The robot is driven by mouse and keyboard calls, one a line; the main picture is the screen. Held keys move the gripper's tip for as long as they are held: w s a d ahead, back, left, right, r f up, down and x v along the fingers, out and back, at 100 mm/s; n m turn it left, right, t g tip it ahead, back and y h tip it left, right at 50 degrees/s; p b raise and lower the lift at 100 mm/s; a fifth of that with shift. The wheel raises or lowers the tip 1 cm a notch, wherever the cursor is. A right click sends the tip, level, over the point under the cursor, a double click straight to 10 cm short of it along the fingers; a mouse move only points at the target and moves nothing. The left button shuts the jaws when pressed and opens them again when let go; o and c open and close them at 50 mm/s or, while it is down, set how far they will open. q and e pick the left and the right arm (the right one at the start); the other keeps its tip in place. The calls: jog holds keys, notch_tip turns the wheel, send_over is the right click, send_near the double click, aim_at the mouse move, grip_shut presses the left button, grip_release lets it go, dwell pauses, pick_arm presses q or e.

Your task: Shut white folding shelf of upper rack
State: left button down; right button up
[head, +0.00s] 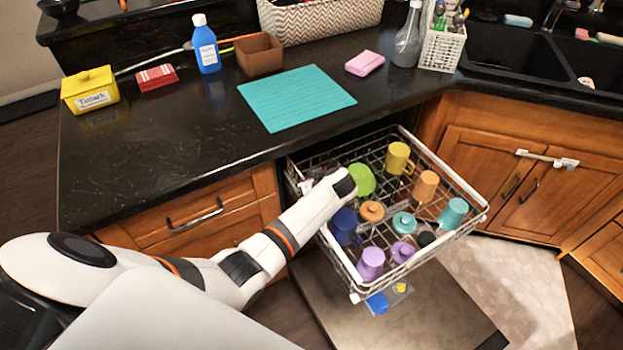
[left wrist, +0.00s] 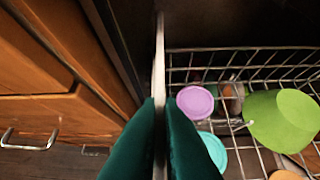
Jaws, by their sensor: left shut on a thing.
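The upper rack (head: 478,212) of the dishwasher is pulled out and holds several cups and lids. A white strip of the folding shelf (head: 343,258) runs along its left side. In the left wrist view the shelf (left wrist: 159,60) is a thin panel seen edge-on, standing upright. My left gripper (left wrist: 160,103) has its dark green fingers shut on this panel, one on each side. In the head view my left arm reaches to the rack's left side, and its fingertips are hidden. My right gripper is not in view.
The black counter (head: 170,160) overhangs the rack's back left, with a teal mat (head: 297,98) near its edge. The open dishwasher door (head: 400,315) lies below the rack. A wooden drawer with a handle (head: 195,215) is left of the rack. Floor shows at the right.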

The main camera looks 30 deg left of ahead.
pick_arm(q)
jog(key=shift+s+a+t, duration=0.1)
jog(key=shift+s+t, duration=0.1)
jog(key=shift+t, duration=0.1)
dwell(0.4)
jog(key=c, duration=1.6)
grip_release()
jog(key=v, duration=1.2)
jog(key=shift+a+p, duration=0.15)
jog(key=shift+p, duration=0.25)
jog(key=shift+s+r, duration=0.1)
